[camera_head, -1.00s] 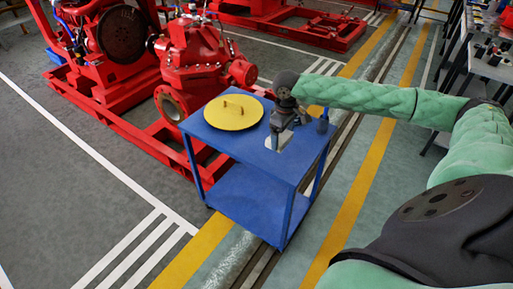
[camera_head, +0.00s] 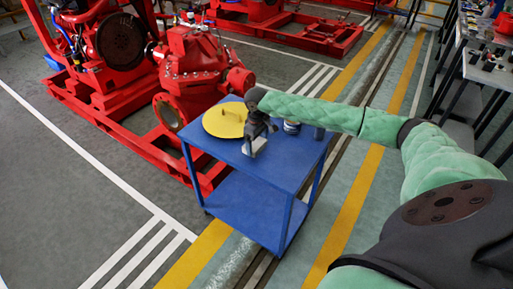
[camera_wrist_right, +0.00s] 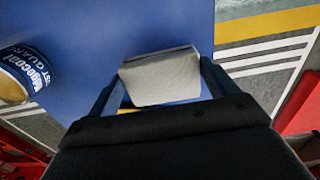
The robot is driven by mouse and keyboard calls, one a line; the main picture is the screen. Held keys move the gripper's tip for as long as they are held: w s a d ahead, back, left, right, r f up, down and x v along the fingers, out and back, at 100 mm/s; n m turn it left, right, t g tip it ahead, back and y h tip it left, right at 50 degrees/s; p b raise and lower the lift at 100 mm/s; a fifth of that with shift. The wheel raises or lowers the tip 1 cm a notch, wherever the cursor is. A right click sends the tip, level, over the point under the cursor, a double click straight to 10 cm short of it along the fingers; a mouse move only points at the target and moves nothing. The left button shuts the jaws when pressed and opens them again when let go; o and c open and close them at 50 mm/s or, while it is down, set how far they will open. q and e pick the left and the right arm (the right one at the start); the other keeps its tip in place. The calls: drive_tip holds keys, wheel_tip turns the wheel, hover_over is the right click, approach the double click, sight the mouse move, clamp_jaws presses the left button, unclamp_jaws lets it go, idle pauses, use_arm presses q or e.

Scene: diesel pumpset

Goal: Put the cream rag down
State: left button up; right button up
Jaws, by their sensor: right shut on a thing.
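The cream rag (camera_head: 254,146) is a small pale block-like piece in my right gripper (camera_head: 256,137), above the blue cart top. In the right wrist view the rag (camera_wrist_right: 160,80) sits between the two fingers of the gripper (camera_wrist_right: 158,88), which is shut on it. I cannot tell whether the rag touches the cart top (camera_head: 292,158). My left gripper is not in view.
A yellow disc with a handle (camera_head: 222,122) lies on the cart, just left of the gripper. A tin with a blue label (camera_wrist_right: 28,72) stands on the cart; in the head view the tin (camera_head: 291,127) is behind and right of the gripper. The front right cart top is clear. Red pump machinery (camera_head: 190,70) stands behind.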

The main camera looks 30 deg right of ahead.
sight(256, 143)
drive_tip(key=shift+w+f+p, duration=0.15)
drive_tip(key=shift+f+p, duration=0.35)
drive_tip(key=shift+f, duration=0.55)
drive_tip(key=shift+f+p, duration=0.15)
drive_tip(key=shift+p, duration=0.35)
drive_tip(key=shift+a+f, duration=0.1)
drive_tip(key=shift+f, duration=0.6)
drive_tip(key=o, duration=0.7)
drive_tip(key=shift+c, duration=0.2)
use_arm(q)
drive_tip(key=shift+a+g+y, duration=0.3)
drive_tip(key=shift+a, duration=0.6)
use_arm(e)
drive_tip(key=shift+o, duration=0.3)
